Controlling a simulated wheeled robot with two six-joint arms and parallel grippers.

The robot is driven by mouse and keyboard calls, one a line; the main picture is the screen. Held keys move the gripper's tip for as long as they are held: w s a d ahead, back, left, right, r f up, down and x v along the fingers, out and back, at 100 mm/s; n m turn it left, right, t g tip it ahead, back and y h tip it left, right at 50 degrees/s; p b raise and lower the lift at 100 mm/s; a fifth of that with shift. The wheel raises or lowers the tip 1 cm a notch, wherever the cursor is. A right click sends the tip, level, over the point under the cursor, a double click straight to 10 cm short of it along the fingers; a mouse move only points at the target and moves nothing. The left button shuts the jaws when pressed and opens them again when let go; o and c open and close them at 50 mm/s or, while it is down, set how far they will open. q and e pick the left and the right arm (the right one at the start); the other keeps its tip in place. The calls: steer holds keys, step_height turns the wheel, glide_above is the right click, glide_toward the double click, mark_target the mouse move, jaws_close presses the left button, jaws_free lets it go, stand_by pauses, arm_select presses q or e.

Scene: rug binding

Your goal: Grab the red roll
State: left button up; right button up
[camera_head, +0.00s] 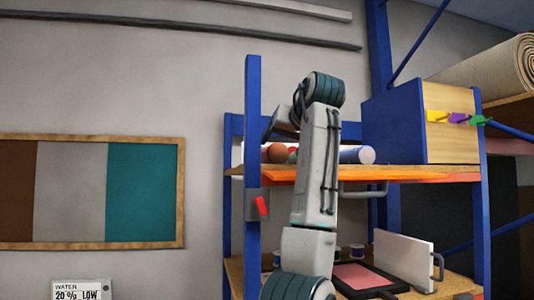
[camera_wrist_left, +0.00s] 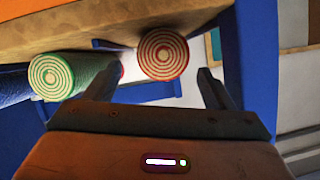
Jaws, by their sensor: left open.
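The red roll (camera_wrist_left: 163,55) shows its round end with red and cream rings in the left wrist view. It lies beside a green roll (camera_wrist_left: 52,76), with a gap between them. My left gripper (camera_wrist_left: 158,84) is open, its two fingers apart on either side of the red roll's end in the picture. The roll seems to lie beyond the fingertips, and I see no contact. In the head view my left arm hides part of the shelf, and a reddish-brown round end (camera_head: 273,153) shows just left of it. My right gripper is not in view.
The rolls lie on a wooden shelf (camera_head: 425,170) with blue uprights (camera_head: 253,100). A pale blue-white roll (camera_head: 357,155) lies right of my arm, next to a blue-sided wooden box (camera_head: 445,140). An orange strip (camera_head: 390,175) runs along the shelf front. A lower shelf holds a pink pad (camera_head: 358,277).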

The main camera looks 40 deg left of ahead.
mark_target(280, 145)
arm_select(q)
steer(key=p+x, duration=0.2)
steer(key=x, duration=0.1)
steer(key=shift+a+r, duration=0.2)
steer(key=shift+r, duration=0.05)
steer(key=shift+w+a+f, duration=0.2)
steer(key=shift+a+f, duration=0.1)
steer(key=shift+d, duration=0.1)
steer(key=c, duration=1.1)
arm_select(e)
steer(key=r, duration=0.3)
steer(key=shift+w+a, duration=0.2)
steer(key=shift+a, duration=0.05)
arm_select(q)
steer(key=shift+r, duration=0.2)
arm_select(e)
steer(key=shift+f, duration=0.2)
